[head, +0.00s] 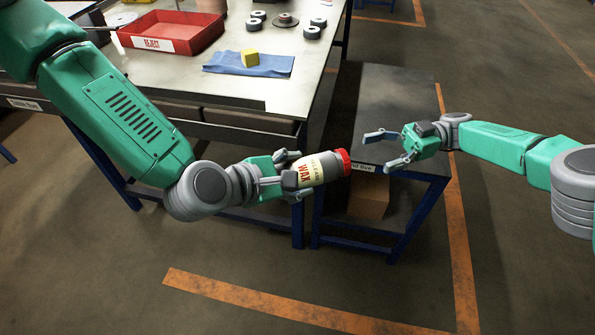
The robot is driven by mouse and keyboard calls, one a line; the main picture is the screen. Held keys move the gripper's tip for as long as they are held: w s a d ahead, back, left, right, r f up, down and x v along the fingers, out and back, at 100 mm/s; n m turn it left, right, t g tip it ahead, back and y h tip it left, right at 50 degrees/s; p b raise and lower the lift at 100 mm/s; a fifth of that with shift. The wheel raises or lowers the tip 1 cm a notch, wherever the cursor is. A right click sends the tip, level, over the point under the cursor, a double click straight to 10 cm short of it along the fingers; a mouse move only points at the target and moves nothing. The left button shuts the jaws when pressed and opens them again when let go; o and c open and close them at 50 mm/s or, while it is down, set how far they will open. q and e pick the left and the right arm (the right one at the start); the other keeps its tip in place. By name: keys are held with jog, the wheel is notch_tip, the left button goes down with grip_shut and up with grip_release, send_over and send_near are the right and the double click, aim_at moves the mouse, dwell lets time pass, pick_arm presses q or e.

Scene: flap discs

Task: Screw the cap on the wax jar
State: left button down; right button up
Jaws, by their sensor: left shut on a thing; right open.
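The wax jar (318,170) has a cream label reading WAX and lies tilted nearly sideways in the air. My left gripper (293,176) is shut on the jar near its left end. A red cap (345,161) is at the jar's right end; how tightly it sits cannot be told. My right gripper (383,150) is open and empty, a short way right of the cap, with its fingers pointing left toward it.
A red tray marked REJECT (172,32), a blue cloth (262,66) with a yellow block (250,58), and several flap discs (286,20) are on the workbench (190,85). A lower dark table (380,95) stands right of it, with a cardboard box (368,197) beneath.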

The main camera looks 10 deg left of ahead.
aim_at(347, 161)
jog(key=shift+a, duration=0.1)
jog(key=shift+x, duration=4)
